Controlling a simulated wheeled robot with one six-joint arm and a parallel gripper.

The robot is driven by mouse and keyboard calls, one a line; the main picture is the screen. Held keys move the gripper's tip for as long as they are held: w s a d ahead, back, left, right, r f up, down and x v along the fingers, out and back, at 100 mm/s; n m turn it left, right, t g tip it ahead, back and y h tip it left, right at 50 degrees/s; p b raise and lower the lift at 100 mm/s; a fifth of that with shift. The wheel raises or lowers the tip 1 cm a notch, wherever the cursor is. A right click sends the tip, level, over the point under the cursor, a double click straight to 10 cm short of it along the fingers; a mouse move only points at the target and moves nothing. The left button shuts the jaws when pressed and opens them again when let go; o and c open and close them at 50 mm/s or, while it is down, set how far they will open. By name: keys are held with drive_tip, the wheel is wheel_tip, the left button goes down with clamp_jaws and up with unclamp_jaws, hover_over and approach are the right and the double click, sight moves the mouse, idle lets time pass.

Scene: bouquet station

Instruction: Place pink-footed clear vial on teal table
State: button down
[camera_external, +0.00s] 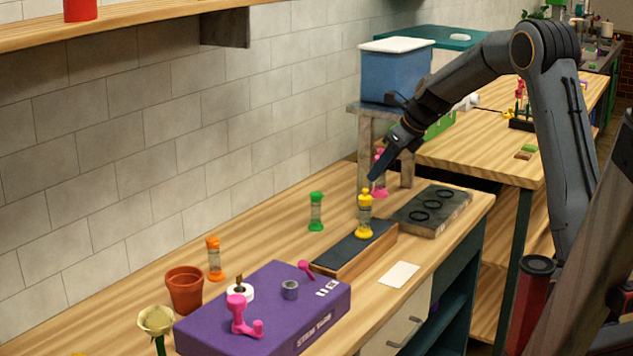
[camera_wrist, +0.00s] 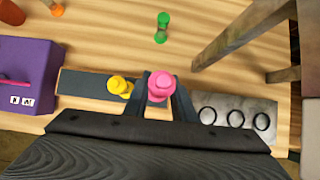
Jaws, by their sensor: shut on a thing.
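The pink-footed clear vial (camera_external: 379,190) is upright, with pink ends and a clear middle, behind the yellow vial in the external view. In the wrist view its pink top (camera_wrist: 161,86) lies between my fingers. My gripper (camera_external: 375,178) is shut on it and partly hides it; whether its foot touches anything below is unclear. A teal top (camera_external: 462,42) shows at the back, beyond the blue bin, and may be the teal table; it is mostly hidden. The wrist view does not show it.
A yellow vial (camera_external: 364,218) stands on the black-topped block (camera_external: 346,248), close to my gripper. A plate with rings (camera_external: 432,209) lies to the right. A green vial (camera_external: 316,212) stands left. A wooden stand (camera_external: 365,138) bears the blue bin (camera_external: 392,75) nearby.

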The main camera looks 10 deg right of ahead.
drive_tip(key=shift+r, duration=0.85)
drive_tip(key=shift+a+r, duration=0.1)
drive_tip(key=shift+r, duration=0.05)
drive_tip(key=shift+a, duration=0.35)
drive_tip(key=s+a+f+n+g+y, duration=0.1)
drive_tip(key=s+a+f+n, duration=0.15)
drive_tip(key=a, duration=1.15)
drive_tip(key=s+a+f+n+g, duration=0.15)
drive_tip(key=a+f, duration=0.25)
drive_tip(key=a, duration=1)
drive_tip(key=shift+t, duration=0.25)
drive_tip(key=shift+w+d+f+p, duration=0.1)
drive_tip(key=shift+w+f+p, duration=0.1)
drive_tip(key=shift+f, duration=1.4)
drive_tip(key=shift+w+a+f+p, duration=0.1)
drive_tip(key=shift+f+p, duration=0.05)
drive_tip(key=shift+f, duration=1.4)
drive_tip(key=shift+w+d+f+p, duration=0.1)
drive_tip(key=shift+f+p, duration=0.1)
drive_tip(key=shift+f, duration=1.4)
drive_tip(key=shift+f, duration=0.2)
drive_tip(key=c, duration=1.5)
unclamp_jaws()
